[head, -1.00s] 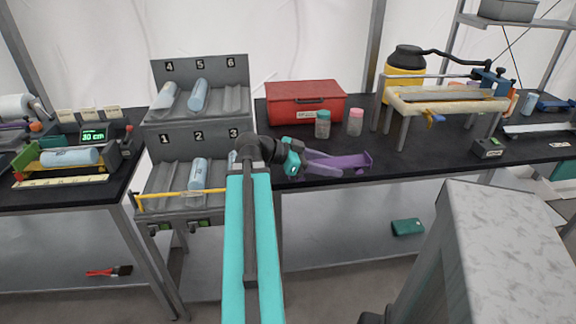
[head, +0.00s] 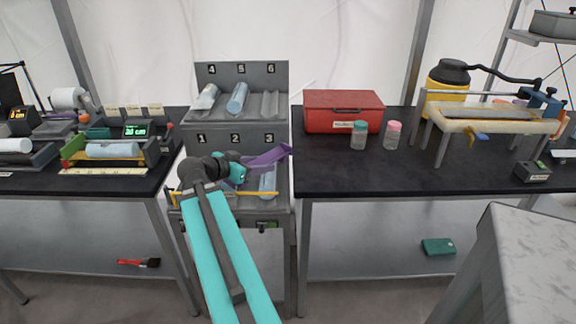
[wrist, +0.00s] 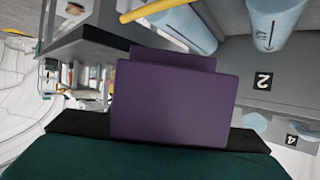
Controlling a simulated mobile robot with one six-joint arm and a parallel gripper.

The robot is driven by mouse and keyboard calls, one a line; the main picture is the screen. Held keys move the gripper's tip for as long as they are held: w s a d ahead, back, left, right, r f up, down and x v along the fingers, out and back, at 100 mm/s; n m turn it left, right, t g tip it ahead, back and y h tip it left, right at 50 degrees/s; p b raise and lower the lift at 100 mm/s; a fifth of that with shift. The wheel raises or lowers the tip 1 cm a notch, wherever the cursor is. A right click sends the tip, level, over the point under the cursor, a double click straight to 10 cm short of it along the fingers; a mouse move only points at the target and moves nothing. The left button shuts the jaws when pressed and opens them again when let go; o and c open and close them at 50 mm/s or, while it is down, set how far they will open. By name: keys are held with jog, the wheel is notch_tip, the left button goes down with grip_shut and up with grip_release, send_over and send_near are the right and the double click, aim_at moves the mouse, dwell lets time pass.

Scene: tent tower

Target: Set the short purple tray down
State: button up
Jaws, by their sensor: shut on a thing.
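The short purple tray (head: 268,157) is in my gripper (head: 240,168), held in the air in front of the numbered grey rack (head: 243,141). It tilts up toward the right in the head view. In the wrist view the purple tray (wrist: 172,105) fills the middle, standing up from the dark jaws. My gripper is shut on it. The tray's far part and inside are mostly hidden in the wrist view.
Pale blue rolls lie in rack slots, one in the upper row (head: 238,98). A yellow bar crosses the rack's front. Right, a black table (head: 330,176) holds a red box (head: 343,111) and two jars; its front left is clear. A scale station (head: 115,150) stands left.

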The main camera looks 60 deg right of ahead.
jog(key=w+a+f+n+t+y, duration=0.15)
jog(key=w+a+n+t, duration=1)
jog(key=w+a, duration=1.85)
jog(key=w+a+r+n+t+y, duration=0.3)
jog(key=w+a+r+n+y, duration=0.2)
jog(key=a, duration=0.4)
jog(key=w+a+r+n+t+y, duration=0.3)
jog(key=w+a+r+n+y, duration=0.1)
jog(key=w+a+n+y, duration=0.1)
jog(key=w+a+y, duration=0.1)
jog(key=w+a, duration=0.1)
jog(key=a, duration=0.1)
jog(key=shift+w+a+r, duration=0.35)
jog(key=shift+a+r, duration=0.05)
jog(key=shift+t, duration=0.25)
